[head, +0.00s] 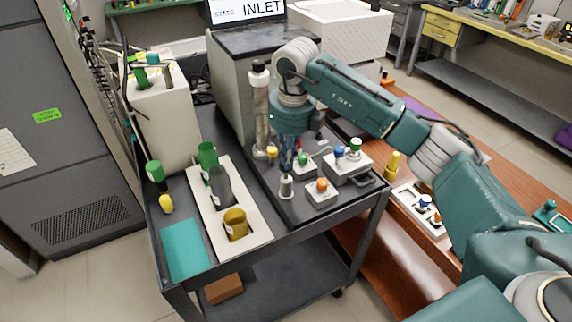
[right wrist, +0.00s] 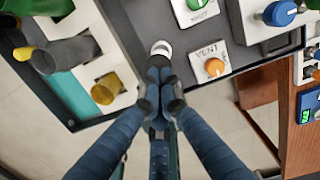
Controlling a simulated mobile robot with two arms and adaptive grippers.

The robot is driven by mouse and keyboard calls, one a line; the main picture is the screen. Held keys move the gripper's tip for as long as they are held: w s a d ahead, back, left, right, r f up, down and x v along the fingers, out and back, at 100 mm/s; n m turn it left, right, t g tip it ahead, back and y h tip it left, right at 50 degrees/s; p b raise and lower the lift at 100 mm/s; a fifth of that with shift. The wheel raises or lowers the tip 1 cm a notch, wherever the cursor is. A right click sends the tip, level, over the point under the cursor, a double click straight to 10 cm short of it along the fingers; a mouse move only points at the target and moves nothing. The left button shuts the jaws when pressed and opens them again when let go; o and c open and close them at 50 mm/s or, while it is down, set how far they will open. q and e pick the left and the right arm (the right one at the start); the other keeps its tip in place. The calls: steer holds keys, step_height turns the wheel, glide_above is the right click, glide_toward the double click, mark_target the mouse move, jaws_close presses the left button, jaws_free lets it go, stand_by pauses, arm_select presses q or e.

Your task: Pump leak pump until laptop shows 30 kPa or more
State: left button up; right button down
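A small silver-grey upright cylinder with a round top (head: 286,188), which may be the leak pump, stands on the dark cart top near its front edge. My right gripper (head: 288,167) points down just above it, its dark blue fingers close together. In the right wrist view the fingertips (right wrist: 159,76) meet beside the silver round top (right wrist: 161,49); whether they touch it I cannot tell. Nothing shows between the fingers. A screen (head: 246,10) at the top edge reads "STATE INLET"; no kPa figure is readable, and I cannot tell if it is the laptop. My left gripper is not in view.
Beside the cylinder are an orange-knobbed vent box (head: 321,191), a green-knobbed box (head: 303,162) and a larger grey box with knobs (head: 347,166). A tall clear column (head: 260,110) stands behind. A white tray (head: 262,236) holds green, grey and yellow containers at left.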

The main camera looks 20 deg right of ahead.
step_height(320, 180, down, 3)
steer(key=shift+r+b, duration=0.15)
steer(key=shift+b, duration=0.55)
steer(key=shift+s, duration=0.1)
steer(key=s+r, duration=0.4)
steer(key=r, duration=0.9)
steer(key=shift+d+p, duration=0.4)
stand_by(0.7)
